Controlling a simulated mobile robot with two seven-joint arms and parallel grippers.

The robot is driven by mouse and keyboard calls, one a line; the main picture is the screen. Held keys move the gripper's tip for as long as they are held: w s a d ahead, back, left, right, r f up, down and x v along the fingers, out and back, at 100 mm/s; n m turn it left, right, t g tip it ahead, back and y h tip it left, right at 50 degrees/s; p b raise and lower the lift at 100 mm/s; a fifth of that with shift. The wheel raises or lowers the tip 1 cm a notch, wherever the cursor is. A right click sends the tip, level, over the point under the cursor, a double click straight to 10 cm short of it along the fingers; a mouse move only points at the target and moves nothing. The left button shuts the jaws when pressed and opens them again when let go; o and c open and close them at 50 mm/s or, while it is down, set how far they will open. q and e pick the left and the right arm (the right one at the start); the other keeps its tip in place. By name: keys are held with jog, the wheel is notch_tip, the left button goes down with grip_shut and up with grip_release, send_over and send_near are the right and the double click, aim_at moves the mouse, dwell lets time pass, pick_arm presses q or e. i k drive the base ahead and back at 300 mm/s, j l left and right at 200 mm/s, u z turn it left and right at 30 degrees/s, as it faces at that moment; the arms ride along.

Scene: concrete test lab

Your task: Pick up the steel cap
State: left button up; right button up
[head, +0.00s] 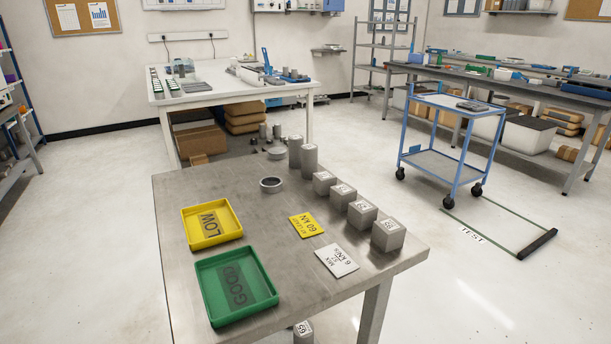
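A round steel cap (271,185), seen as a short ring with a raised rim, lies on the steel table (180,270) near its far edge. It stands clear of the other things, left of two upright grey concrete cylinders (309,159). Neither of my grippers shows in the head view, so nothing is seen near the cap.
A yellow tray marked LOW (212,222) and a green tray marked GOOD (236,286) sit at left. Several concrete cubes (388,234) line the right edge. A yellow card (306,225) and white card (337,260) lie mid-table. A blue cart (450,130) stands beyond.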

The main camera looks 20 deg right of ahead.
aim_at(270, 185)
jog(key=z, duration=0.35)
jog(key=i+l+u, duration=0.75)
jog(key=l, duration=0.3)
jog(key=i+l+u, duration=0.2)
jog(key=l, duration=0.25)
jog(key=i+l+u, duration=0.25)
jog(key=l, duration=0.25)
jog(key=i+l+u, duration=0.25)
jog(key=l, duration=0.25)
jog(key=l+u, duration=0.25)
jog(key=l, duration=0.25)
jog(key=i+l+u, duration=0.1)
jog(key=l+u, duration=0.15)
jog(key=l, duration=0.3)
